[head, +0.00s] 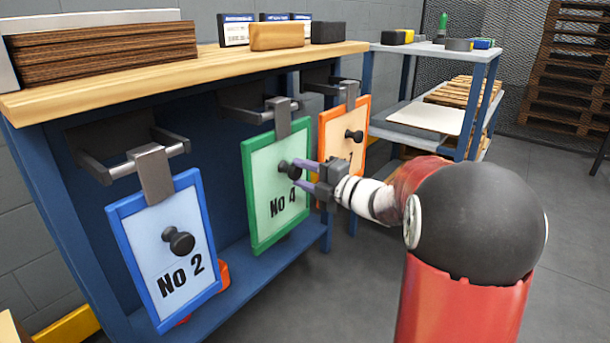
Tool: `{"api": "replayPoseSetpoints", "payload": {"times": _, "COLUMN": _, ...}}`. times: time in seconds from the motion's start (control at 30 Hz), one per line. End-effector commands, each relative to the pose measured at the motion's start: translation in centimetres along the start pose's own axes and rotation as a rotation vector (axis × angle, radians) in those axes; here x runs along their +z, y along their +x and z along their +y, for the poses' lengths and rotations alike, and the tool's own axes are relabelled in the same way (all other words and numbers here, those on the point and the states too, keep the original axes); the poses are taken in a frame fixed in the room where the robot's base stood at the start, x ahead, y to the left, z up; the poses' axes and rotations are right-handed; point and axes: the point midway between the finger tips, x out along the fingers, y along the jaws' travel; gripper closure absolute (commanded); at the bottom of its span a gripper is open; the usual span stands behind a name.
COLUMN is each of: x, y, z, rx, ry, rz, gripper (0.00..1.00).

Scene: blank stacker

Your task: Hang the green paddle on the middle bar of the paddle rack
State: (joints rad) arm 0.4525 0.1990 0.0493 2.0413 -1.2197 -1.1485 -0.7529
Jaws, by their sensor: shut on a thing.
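The blue paddle (165,248), marked NO 2, hangs at the left bar (120,165). The orange paddle (338,138) hangs at the right bar (325,88), partly hidden behind my gripper.
The rack bars stick out under a wooden bench top (215,66) on a blue frame. A grey shelf unit (435,49) stands behind at the right. The floor (560,215) on the right is clear.

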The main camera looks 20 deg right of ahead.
Motion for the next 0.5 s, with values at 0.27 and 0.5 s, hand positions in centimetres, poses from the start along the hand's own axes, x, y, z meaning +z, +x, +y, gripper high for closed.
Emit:
{"api": "replayPoseSetpoints", "payload": {"times": 0.27, "x": -0.06, "y": 0.05, "z": 0.05, "rx": 0.005, "ry": -0.003, "rz": 0.002, "gripper": 1.0}}
{"api": "replayPoseSetpoints", "payload": {"times": 0.5, "x": -0.06, "y": 0.05, "z": 0.05, "rx": 0.005, "ry": -0.003, "rz": 0.002, "gripper": 0.51}}
